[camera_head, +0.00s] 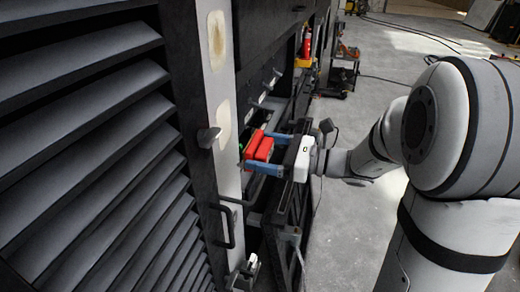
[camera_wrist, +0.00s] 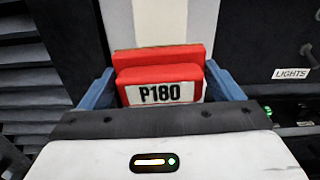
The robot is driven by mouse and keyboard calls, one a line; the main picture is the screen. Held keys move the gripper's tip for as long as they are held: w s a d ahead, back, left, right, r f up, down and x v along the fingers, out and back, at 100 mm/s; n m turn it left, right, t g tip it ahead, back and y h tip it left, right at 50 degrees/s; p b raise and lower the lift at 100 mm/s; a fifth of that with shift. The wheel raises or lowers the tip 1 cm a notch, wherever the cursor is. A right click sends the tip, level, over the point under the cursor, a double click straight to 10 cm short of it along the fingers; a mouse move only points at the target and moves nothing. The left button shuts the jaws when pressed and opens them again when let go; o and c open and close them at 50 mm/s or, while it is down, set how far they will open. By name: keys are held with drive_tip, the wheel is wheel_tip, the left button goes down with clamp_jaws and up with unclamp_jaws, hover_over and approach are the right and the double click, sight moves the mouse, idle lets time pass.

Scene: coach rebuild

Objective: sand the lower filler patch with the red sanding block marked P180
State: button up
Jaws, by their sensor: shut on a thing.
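The red sanding block (camera_head: 262,149) is in my gripper (camera_head: 256,152), between its blue fingers. In the wrist view its label reads P180 (camera_wrist: 167,93), and the block (camera_wrist: 160,57) sits level across the fingers (camera_wrist: 160,88). The lower filler patch (camera_head: 222,121) is a cream area on the pale upright post, left of and slightly above the block. The upper filler patch (camera_head: 216,40) is higher on the same post, with a brownish centre. The block's front is close to the post's right edge; I cannot tell whether it touches.
A dark knob (camera_head: 208,137) sticks out beside the lower patch. A black grab handle (camera_head: 226,226) is below. Dark louvres (camera_head: 90,150) fill the left. A panel marked LIGHTS (camera_wrist: 291,73) is right of the post in the wrist view. Open grey floor (camera_head: 385,60) lies at right.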

drive_tip(key=shift+d, duration=0.1)
drive_tip(key=shift+v, duration=1.45)
